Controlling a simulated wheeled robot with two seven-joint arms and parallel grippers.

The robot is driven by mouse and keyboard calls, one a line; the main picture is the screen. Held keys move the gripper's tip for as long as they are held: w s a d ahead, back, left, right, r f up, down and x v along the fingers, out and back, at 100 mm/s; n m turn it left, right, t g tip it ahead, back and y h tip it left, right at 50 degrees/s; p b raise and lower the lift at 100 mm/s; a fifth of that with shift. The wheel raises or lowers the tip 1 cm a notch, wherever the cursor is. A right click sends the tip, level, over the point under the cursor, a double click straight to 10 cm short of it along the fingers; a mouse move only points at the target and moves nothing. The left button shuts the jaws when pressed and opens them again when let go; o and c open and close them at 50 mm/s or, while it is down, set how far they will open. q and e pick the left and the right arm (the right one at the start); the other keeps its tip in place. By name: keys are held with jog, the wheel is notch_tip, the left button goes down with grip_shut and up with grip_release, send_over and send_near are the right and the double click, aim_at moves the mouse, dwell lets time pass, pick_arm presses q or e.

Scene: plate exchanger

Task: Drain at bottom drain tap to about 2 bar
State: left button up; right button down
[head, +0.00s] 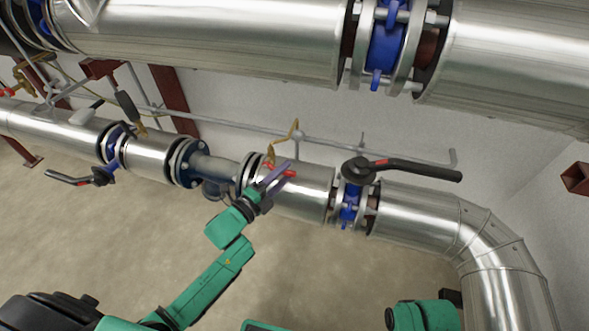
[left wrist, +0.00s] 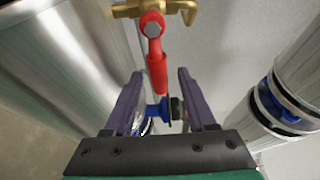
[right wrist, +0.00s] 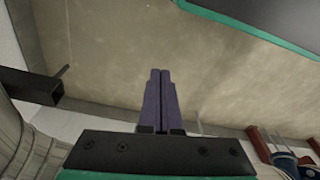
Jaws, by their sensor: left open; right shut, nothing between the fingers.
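A brass tap with a red lever (head: 281,171) sits on the lower silver pipe in the head view. In the left wrist view its red lever (left wrist: 157,60) hangs from the brass body (left wrist: 128,9), with its free end between my left fingertips. My left gripper (head: 284,170) is open at this lever; its purple fingers (left wrist: 158,76) stand on either side, and I see no clear contact. My right gripper (right wrist: 161,72) is shut and empty, pointing over bare floor. I cannot tell from any label which tap is the bottom drain. No pressure gauge reading is visible.
A valve with a long black handle (head: 415,168) stands right of the tap. Another black-handled valve (head: 85,178) is to the left. A second red-handled brass tap (head: 20,85) is at the far left. A large pipe (head: 220,35) runs above. The floor in front is clear.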

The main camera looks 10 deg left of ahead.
aim_at(288, 171)
pick_arm(q)
jog(key=x, duration=0.3)
jog(key=shift+w+d+f+b, duration=0.1)
jog(key=shift+w+b, duration=0.2)
jog(key=shift+w+d, duration=0.25)
jog(key=shift+w, duration=0.15)
pick_arm(e)
jog(key=shift+w+a+r, duration=0.1)
jog(key=shift+a+r, duration=0.1)
jog(key=shift+r, duration=0.95)
pick_arm(q)
grip_shut()
